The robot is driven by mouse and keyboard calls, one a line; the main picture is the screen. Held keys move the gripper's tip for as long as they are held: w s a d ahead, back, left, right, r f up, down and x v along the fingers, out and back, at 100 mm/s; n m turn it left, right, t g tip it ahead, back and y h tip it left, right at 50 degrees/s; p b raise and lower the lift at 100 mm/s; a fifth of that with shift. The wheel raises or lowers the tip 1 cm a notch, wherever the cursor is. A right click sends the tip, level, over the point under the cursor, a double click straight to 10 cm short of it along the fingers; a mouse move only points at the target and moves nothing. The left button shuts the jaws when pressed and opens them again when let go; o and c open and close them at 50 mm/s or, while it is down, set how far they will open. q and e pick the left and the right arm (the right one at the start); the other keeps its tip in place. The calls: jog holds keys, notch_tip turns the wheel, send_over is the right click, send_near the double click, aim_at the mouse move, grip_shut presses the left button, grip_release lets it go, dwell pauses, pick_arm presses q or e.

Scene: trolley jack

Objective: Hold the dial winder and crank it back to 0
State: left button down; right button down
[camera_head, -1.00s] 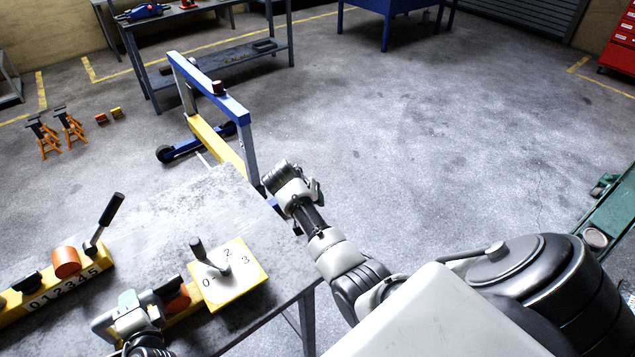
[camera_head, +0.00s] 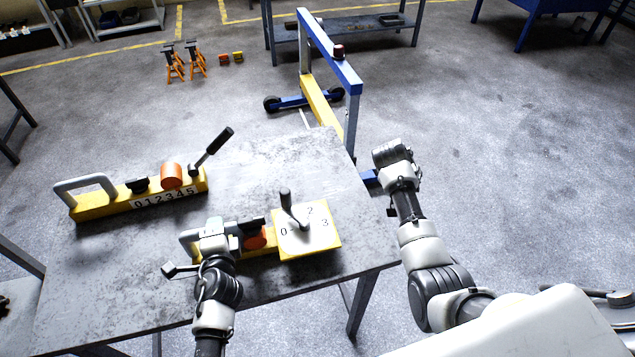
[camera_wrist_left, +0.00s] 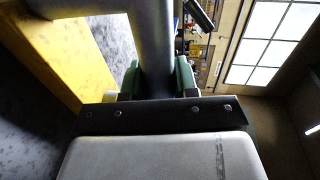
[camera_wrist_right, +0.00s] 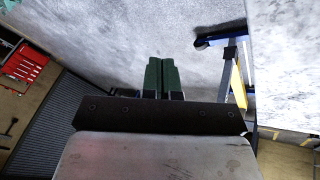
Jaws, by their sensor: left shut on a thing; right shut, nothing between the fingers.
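The dial winder lies on the table. It has a yellow bar, an orange drum (camera_head: 256,238) and a square dial plate (camera_head: 322,240) showing 0, 2 and 3. Its dark crank (camera_head: 287,202) stands up over the plate, its knob between 0 and 2, where no digit is visible. My left gripper (camera_head: 216,228) is shut on the winder's grey handle (camera_head: 186,240) at the left end; the left wrist view shows the grey tube (camera_wrist_left: 153,50) between the green fingers. My right gripper (camera_head: 392,158) is shut and empty, beyond the table's right edge; its closed fingers (camera_wrist_right: 161,76) show in the right wrist view.
A second yellow winder (camera_head: 140,203), with a straight 0-to-5 scale and a raised lever, stands at the table's back left. A blue and yellow hoist frame (camera_head: 330,55) stands behind the table (camera_head: 250,160).

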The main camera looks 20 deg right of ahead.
jog(key=w+a+r+n+t+y, duration=0.1)
jog(key=w+a+r+n+y, duration=0.1)
jog(key=a+r+n+y, duration=0.6)
jog(key=w+a+r+n+y, duration=0.25)
jog(key=a+n+y, duration=0.25)
jog(key=a, duration=0.5)
jog(key=x, duration=0.8)
jog(key=shift+s+a+f, duration=0.1)
jog(key=shift+a+f, duration=0.1)
jog(key=shift+a, duration=0.2)
jog(key=shift+s+a, duration=0.2)
jog(key=shift+a, duration=0.4)
jog(key=shift+s+a, duration=0.2)
jog(key=shift+a, duration=0.4)
jog(key=shift+s+a, duration=0.25)
jog(key=shift+a, duration=0.4)
jog(key=shift+a+n+g, duration=0.3)
jog(key=shift+a+n, duration=0.05)
jog(key=shift+n, duration=0.45)
